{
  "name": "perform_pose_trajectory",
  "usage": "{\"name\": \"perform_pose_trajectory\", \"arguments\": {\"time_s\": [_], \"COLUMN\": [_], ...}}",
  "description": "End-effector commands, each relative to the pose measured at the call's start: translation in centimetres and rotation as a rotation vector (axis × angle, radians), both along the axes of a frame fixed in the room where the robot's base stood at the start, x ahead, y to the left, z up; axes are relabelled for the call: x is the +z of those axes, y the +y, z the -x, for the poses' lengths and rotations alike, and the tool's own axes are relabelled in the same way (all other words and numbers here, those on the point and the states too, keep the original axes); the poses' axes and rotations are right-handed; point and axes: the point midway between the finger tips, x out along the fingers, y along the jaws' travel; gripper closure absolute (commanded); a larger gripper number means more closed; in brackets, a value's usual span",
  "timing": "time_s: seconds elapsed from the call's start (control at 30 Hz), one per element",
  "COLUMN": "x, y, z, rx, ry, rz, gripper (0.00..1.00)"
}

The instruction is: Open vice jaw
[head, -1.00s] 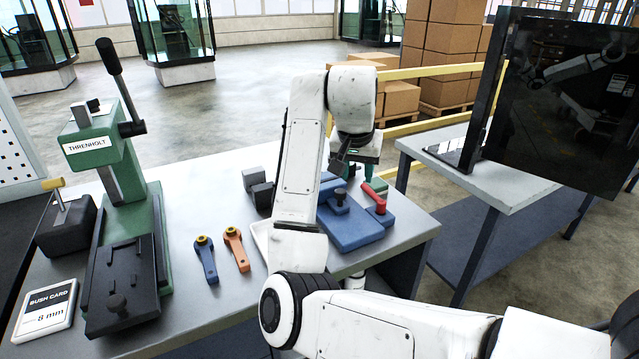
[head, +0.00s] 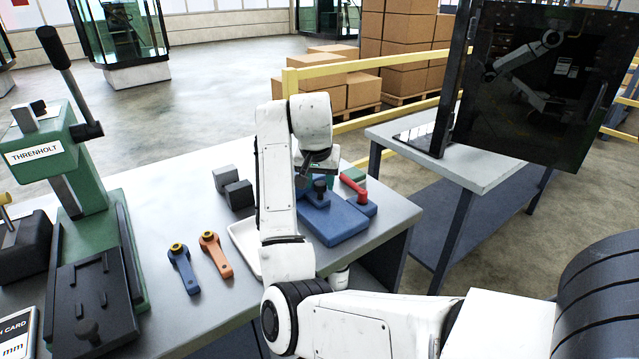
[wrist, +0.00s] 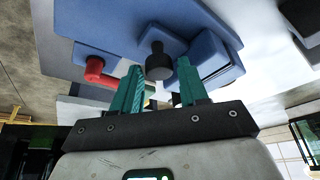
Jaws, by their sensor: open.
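A blue vice (head: 340,222) sits near the right end of the grey workbench, with a black knob (head: 320,186) on top and a red handle (head: 354,188) on its right side. In the wrist view the knob (wrist: 158,64) shows between the two teal fingers of my gripper (wrist: 160,70), which stand apart. I cannot tell whether they touch it. The red handle (wrist: 96,70) is left of the fingers. In the head view my gripper is mostly hidden behind my wrist, just above the vice.
A blue lever (head: 183,270) and an orange lever (head: 215,256) lie left of my arm. Dark grey blocks (head: 236,193) and a white tray (head: 243,246) are nearby. A green press (head: 92,180) stands at left. A dark monitor (head: 550,85) stands on a side table at right.

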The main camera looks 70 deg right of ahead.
Motion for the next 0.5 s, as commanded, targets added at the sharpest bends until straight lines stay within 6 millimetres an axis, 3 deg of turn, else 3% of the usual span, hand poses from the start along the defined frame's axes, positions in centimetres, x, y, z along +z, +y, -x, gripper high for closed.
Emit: {"name": "perform_pose_trajectory", "arguments": {"time_s": [0.4,0.5], "x": [-0.84,-0.83], "y": [-0.34,-0.34], "z": [-0.08,-0.07], "rx": [-0.001,0.000], "ry": [-0.001,-0.001], "rz": [0.000,0.000], "gripper": [0.57,0.65]}}
